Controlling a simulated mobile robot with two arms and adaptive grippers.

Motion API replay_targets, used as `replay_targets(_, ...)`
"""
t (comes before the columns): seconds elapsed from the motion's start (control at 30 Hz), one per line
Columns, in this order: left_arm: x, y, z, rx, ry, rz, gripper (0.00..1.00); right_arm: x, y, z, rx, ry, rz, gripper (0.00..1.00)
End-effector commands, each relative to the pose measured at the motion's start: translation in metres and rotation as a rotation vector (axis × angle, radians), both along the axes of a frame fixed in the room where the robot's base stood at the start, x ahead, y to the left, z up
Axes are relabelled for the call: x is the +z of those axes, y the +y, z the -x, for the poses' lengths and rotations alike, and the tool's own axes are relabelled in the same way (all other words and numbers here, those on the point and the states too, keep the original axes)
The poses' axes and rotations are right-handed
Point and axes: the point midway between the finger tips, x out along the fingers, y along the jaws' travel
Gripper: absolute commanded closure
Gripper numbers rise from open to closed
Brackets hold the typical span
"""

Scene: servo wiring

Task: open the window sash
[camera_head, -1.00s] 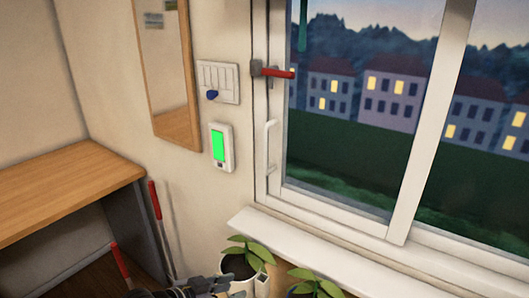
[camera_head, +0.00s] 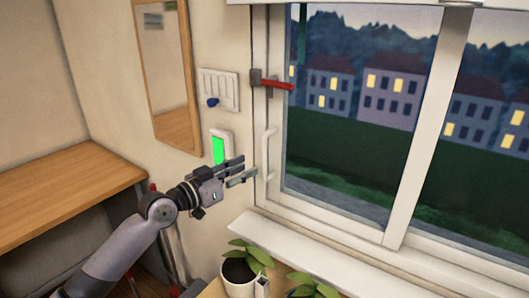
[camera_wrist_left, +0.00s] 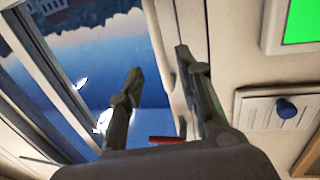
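The window sash (camera_head: 400,190) has a pale frame around glass and looks closed. Its white upright pull handle (camera_head: 267,165) is on the left frame. Above it a red lever (camera_head: 277,86) on a dark mount lies horizontal; red also shows low in the left wrist view (camera_wrist_left: 166,139). My left gripper (camera_head: 249,171) is open, just left of the white handle and apart from it as far as I can tell. My right gripper is out of view.
A panel with a green screen (camera_head: 218,151) is behind the left gripper, below a switch plate (camera_head: 220,90) with a blue knob. Potted plants (camera_head: 240,273) stand below the white sill (camera_head: 300,250). A wooden desk (camera_head: 60,200) is at left.

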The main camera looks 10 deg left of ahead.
Motion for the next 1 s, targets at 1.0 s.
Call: replay_targets(1.0, -0.001, -0.044, -0.067, 0.001, 0.0, -0.001, 0.8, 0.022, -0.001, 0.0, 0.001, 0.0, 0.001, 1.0)
